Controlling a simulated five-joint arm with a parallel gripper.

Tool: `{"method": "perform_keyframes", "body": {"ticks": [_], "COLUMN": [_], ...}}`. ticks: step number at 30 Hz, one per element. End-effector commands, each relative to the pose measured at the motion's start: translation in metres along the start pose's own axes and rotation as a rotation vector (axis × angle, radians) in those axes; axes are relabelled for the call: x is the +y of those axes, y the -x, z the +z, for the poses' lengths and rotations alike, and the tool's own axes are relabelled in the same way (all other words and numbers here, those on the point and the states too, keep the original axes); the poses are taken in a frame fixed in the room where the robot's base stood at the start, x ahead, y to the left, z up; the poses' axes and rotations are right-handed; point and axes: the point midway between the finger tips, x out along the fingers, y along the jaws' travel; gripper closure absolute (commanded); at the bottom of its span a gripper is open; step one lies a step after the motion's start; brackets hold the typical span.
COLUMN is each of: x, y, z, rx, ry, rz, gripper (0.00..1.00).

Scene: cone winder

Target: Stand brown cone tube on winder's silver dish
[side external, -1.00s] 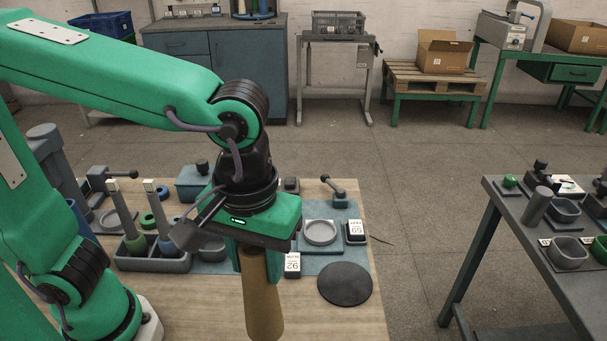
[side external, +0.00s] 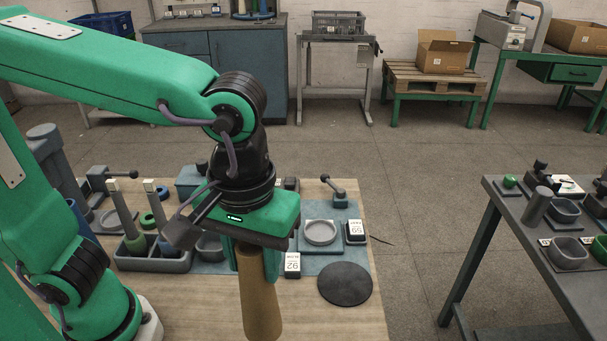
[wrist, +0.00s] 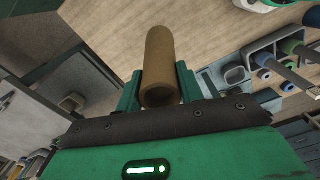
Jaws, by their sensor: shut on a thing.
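The brown cone tube (side external: 260,305) hangs roughly upright below my gripper (side external: 258,265), which is shut on its upper part. Its lower end is near the bottom edge of the side view, and I cannot tell if it touches the table. In the wrist view the tube (wrist: 160,62) sits between the two green fingers of my gripper (wrist: 159,90), its open end toward the camera.
A black round disc (side external: 345,284) lies right of the tube. Labelled blocks (side external: 292,264) and (side external: 355,231) stand near the dish. A lever (side external: 333,187) stands behind it. A grey rack (side external: 150,260) with posts is at left. The front of the wooden table is clear.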

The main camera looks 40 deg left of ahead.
Motion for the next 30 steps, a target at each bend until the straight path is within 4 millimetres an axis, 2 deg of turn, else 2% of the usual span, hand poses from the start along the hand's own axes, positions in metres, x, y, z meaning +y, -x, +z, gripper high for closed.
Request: {"method": "perform_keyframes", "body": {"ticks": [30], "x": [0.000], "y": [0.055], "z": [0.000], "rx": [0.001], "ry": [0.000], "rz": [0.002], "gripper": [0.83]}}
